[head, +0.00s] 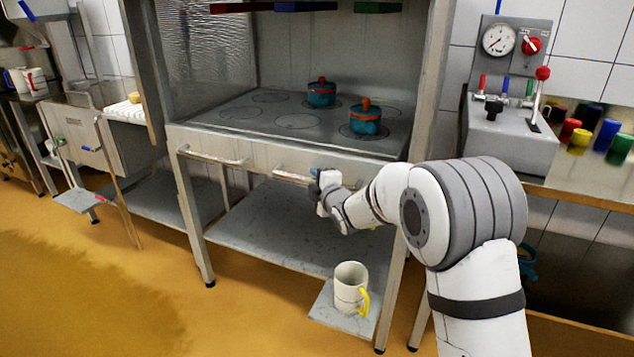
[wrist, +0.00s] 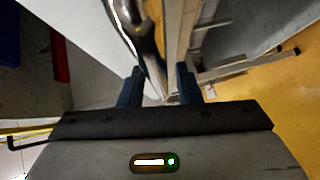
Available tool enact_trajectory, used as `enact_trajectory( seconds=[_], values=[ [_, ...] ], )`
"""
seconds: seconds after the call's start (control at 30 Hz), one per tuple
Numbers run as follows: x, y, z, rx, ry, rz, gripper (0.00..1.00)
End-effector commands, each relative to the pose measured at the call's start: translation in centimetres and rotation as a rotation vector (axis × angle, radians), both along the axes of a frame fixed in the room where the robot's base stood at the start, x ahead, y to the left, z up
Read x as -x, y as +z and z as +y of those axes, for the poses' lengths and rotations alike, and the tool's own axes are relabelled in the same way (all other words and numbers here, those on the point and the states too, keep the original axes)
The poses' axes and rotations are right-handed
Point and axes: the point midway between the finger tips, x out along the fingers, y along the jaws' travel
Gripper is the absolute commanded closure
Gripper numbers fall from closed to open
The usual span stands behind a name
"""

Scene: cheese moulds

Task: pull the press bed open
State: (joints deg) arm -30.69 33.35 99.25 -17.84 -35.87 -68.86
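The press bed appears to be the grey slab (head: 250,122) with round marks inside the tall metal frame; its pale front panel (head: 275,157) looks flush with the frame. The front carries two metal bar handles, a left one (head: 212,157) and a right one (head: 290,178). My gripper (head: 322,180) is at the right end of the right handle and partly covers it. In the wrist view my gripper's dark blue fingers (wrist: 160,86) stand apart, with the shiny bar (wrist: 150,45) running between them. Gaps show beside the bar, so no firm grip is visible.
Two teal pots (head: 321,93) (head: 366,118) stand on the slab. A white mug (head: 350,286) with a yellow handle stands on a low grey plate below. A lower shelf (head: 280,240) spans the frame. A gauge box (head: 510,130) stands right. Ochre floor (head: 90,290) lies clear at front left.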

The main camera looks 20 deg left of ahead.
Motion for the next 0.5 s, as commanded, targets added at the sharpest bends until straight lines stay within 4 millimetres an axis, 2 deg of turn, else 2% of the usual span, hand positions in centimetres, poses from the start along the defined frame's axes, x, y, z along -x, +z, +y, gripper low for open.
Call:
enact_trajectory(
  seconds=[0.03, 0.33, 0.5],
  values=[
    [-0.01, 0.01, -0.02, 0.000, 0.000, 0.000, 0.74],
    [-0.02, -0.01, -0.07, 0.000, -0.001, 0.000, 0.98],
    [-0.03, -0.02, -0.10, 0.000, -0.001, 0.000, 1.00]
  ],
)
